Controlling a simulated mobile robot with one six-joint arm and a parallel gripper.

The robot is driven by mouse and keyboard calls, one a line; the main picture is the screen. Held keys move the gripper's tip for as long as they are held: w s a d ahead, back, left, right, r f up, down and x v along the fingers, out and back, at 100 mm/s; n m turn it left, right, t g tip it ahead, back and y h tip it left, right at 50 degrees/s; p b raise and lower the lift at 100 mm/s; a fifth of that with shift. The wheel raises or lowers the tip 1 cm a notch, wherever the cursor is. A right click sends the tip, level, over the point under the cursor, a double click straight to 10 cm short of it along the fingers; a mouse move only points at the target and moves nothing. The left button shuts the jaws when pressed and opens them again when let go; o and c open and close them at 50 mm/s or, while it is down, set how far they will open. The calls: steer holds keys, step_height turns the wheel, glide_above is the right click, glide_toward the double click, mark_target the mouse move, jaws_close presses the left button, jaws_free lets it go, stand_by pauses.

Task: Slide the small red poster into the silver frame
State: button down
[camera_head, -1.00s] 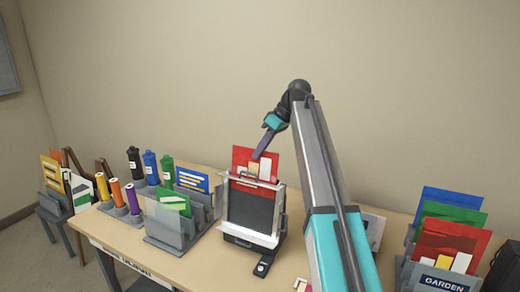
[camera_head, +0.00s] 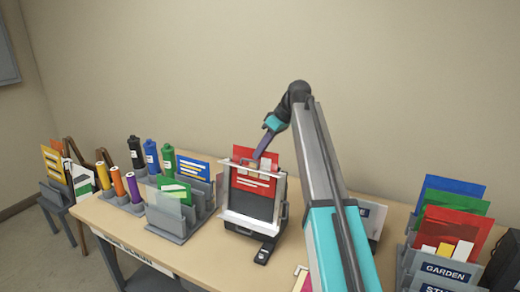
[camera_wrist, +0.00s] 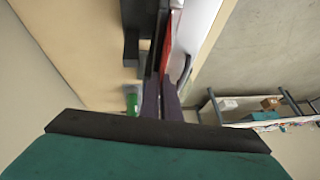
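The silver frame (camera_head: 282,195) stands upright on the bench with a dark panel in its window. Red with pale lines fills the upper part of the window, which I take as the small red poster (camera_head: 253,183). Red also shows above the frame's top; I cannot tell whether it is the same sheet. My gripper (camera_head: 258,155) points down at the top of the frame. In the wrist view my gripper's fingers (camera_wrist: 162,90) are close together, with a thin red edge (camera_wrist: 167,45) just beyond their tips. Whether they grip it is unclear.
A grey rack of cards (camera_head: 170,226) and several coloured bottles (camera_head: 152,158) stand left of the frame. A poster rack labelled GARDEN (camera_head: 445,271) stands at the right. A small black object (camera_head: 264,252) lies before the frame. Some bare bench shows left of it.

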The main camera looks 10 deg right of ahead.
steer(key=shift+f, duration=0.5)
steer(key=c, duration=1.9)
jaws_free()
steer(key=shift+b+v, duration=1.95)
steer(key=shift+v, duration=4.95)
steer(key=shift+s+a, duration=0.1)
steer(key=shift+s, duration=0.05)
